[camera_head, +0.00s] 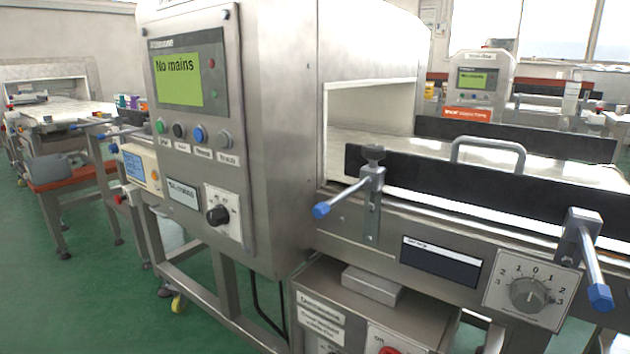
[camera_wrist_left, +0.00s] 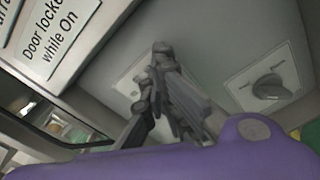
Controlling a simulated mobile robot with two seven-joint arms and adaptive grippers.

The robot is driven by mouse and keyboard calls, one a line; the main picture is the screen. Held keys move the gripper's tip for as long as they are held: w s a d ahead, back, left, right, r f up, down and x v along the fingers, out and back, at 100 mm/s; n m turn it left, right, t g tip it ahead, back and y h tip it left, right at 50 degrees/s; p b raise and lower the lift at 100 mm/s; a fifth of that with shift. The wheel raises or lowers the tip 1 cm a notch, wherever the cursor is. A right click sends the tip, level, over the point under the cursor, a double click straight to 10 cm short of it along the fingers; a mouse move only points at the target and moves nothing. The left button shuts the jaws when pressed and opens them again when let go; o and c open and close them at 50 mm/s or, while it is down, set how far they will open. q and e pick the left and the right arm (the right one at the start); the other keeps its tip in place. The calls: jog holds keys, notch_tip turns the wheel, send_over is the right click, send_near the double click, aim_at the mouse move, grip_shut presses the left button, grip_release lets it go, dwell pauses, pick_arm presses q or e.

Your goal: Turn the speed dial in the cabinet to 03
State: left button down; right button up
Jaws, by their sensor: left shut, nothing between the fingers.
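In the left wrist view my left gripper (camera_wrist_left: 160,50) is shut and empty, in front of a grey panel. A pale plate (camera_wrist_left: 128,76) lies partly hidden behind its fingers. To its right, apart from the fingers, a grey rotary knob (camera_wrist_left: 270,87) sits on another pale plate; its markings are too small to read. In the head view a grey dial (camera_head: 528,294) with a scale running to 3 on both sides of 0 is on the conveyor's side. The cabinet (camera_head: 365,318) below shows only its top part. A dial reading 03 is not visible. My right gripper is not in view.
A label (camera_wrist_left: 62,35) in the wrist view reads "Door locked while On". In the head view, the control box (camera_head: 190,120) displays "No mains" and has a black knob (camera_head: 217,214). Blue-tipped rods (camera_head: 335,200) stick out from the conveyor. Green floor (camera_head: 90,300) is open at left.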

pick_arm(q)
jog(key=shift+d+r, duration=0.1)
jog(key=v, duration=0.6)
jog(key=shift+s+r, duration=0.15)
jog(key=shift+d, duration=0.1)
